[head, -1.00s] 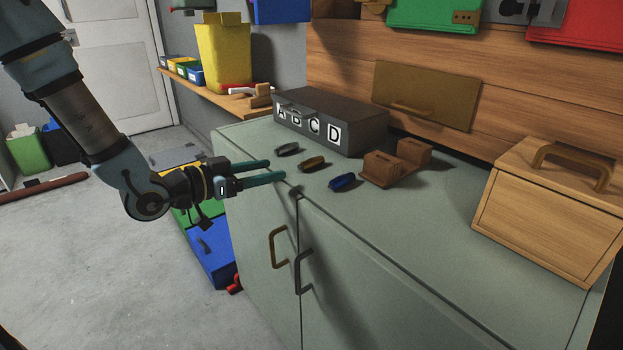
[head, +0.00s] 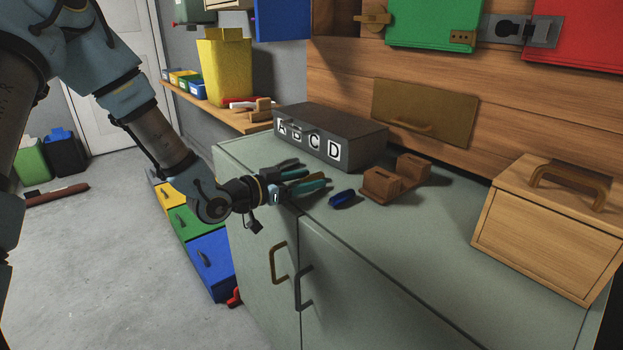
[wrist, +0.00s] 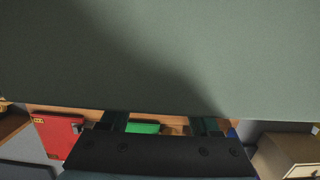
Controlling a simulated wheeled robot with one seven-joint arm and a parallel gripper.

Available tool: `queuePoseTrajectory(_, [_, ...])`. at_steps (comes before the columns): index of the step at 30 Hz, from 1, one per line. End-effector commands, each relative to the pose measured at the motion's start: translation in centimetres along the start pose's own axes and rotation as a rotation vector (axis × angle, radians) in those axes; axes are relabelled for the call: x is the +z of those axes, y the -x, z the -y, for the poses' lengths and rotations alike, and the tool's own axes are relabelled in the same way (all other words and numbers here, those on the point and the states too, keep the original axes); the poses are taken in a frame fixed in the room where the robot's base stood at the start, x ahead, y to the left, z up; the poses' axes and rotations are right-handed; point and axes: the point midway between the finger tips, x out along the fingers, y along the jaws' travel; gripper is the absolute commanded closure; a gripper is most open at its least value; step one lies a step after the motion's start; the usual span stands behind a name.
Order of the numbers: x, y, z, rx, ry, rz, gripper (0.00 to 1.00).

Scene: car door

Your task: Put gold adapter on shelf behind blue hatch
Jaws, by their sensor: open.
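The gold adapter, a small brownish-gold piece on the green-grey counter (head: 420,235), is mostly hidden by my gripper; only a sliver of gold-brown shows between the fingers. My gripper (head: 318,179) is open, low over the counter's front left part, with its fingers around or just above that spot; I cannot tell whether they touch it.
A blue adapter (head: 342,198) lies right of my gripper, and a dark adapter (head: 287,163) lies behind it. Further back are the lettered grey case (head: 350,137) and a brown holder (head: 382,183). A wooden box (head: 545,232) stands at right. The counter's front middle is clear.

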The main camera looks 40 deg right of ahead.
Motion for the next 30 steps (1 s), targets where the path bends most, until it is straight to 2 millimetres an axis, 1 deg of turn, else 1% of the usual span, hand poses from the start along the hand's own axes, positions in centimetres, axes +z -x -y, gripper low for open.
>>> queuePoseTrajectory(3, [0.01,0.02,0.0,0.0,0.0,0.0,0.37])
queuePoseTrajectory(4, [0.01,0.02,0.0,0.0,0.0,0.0,0.4])
queuePoseTrajectory(20, [0.01,0.05,0.0,0.0,-0.001,0.0,0.99])
queuePoseTrajectory(30, [0.0,0.05,0.01,0.0,-0.001,0.0,1.0])
